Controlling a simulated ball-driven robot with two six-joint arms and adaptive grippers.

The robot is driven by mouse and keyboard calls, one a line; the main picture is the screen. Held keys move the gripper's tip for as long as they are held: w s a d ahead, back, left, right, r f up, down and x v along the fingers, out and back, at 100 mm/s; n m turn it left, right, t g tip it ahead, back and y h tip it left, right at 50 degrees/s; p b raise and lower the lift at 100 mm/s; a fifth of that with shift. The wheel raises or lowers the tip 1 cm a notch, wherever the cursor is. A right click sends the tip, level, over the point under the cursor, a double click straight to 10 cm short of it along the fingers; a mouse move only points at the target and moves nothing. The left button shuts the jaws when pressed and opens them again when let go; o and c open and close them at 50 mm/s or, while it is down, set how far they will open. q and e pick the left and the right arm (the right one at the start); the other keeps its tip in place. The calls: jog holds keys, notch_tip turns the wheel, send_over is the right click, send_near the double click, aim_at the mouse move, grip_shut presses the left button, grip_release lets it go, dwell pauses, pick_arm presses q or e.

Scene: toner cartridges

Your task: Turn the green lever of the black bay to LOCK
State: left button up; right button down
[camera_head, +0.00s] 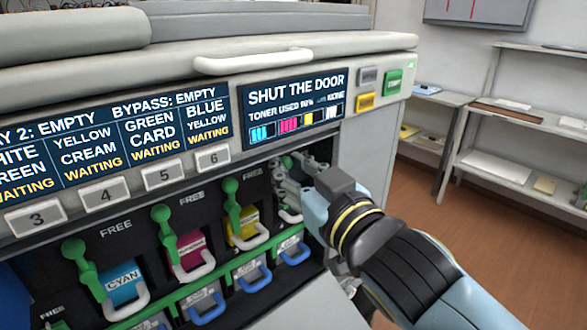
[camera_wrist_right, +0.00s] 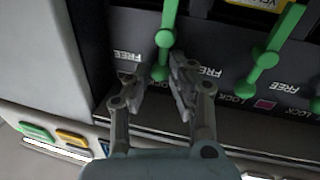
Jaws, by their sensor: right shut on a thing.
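The green lever (camera_wrist_right: 168,17) of the black bay, the rightmost bay, shows in the right wrist view, where the picture is upside down. Its tip lies between the fingers of my right gripper (camera_wrist_right: 157,78), which is shut on it. A FREE label shows beside each finger, and LOCK is partly hidden. In the head view my right gripper (camera_head: 291,181) is at the right end of the lever row and hides most of this lever and the black cartridge. My left gripper is not in view.
Green levers stand at the cyan (camera_head: 122,284), magenta (camera_head: 185,251) and yellow (camera_head: 243,228) cartridges to the left. A screen (camera_head: 293,107) above reads SHUT THE DOOR. Shelves (camera_head: 520,122) stand apart at the right.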

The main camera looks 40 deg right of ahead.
jog(key=shift+a+n, duration=0.1)
jog(key=shift+n, duration=0.2)
jog(key=c, duration=1.2)
grip_release()
